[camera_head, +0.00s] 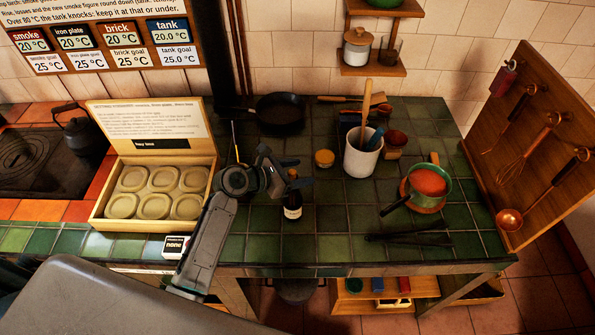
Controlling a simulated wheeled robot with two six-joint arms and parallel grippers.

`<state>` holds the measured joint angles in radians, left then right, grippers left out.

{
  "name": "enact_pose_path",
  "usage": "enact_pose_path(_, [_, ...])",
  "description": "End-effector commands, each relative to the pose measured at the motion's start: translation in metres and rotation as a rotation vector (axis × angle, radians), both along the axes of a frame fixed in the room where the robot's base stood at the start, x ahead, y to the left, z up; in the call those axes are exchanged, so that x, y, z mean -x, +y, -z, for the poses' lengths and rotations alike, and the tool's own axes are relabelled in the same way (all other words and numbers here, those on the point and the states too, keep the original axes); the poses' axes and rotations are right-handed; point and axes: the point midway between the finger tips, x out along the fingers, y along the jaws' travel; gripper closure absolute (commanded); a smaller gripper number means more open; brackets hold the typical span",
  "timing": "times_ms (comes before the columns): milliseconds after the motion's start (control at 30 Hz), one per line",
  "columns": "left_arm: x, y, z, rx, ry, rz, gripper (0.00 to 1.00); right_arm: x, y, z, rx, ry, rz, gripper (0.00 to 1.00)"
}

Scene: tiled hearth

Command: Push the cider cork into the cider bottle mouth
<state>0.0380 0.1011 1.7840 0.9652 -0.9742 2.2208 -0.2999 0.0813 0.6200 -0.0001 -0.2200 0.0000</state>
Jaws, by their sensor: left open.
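The cider bottle (292,208) is a small dark bottle with a pale label. It stands upright on the green tiled counter, left of the middle. My left gripper (294,175) is open at the top of the bottle, with its blue-grey fingers on the far and near sides of the neck area. The fingers partly hide the bottle's mouth. A small brownish spot shows between the fingers, but I cannot tell whether it is the cider cork or how it sits. My right gripper is not in view.
A box of round pale pieces (98,210) stands at left. A green saucepan (428,182) and dark tongs (412,236) lie to the right. Counter right of the bottle is clear.

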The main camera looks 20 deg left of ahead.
Motion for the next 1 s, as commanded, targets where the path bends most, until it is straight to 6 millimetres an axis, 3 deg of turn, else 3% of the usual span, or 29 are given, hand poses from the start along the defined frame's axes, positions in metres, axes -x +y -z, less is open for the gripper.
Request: enact_pose_path(1000, [0.019,0.019,-0.011,-0.002,0.000,-0.001,0.43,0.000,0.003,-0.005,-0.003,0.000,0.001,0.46])
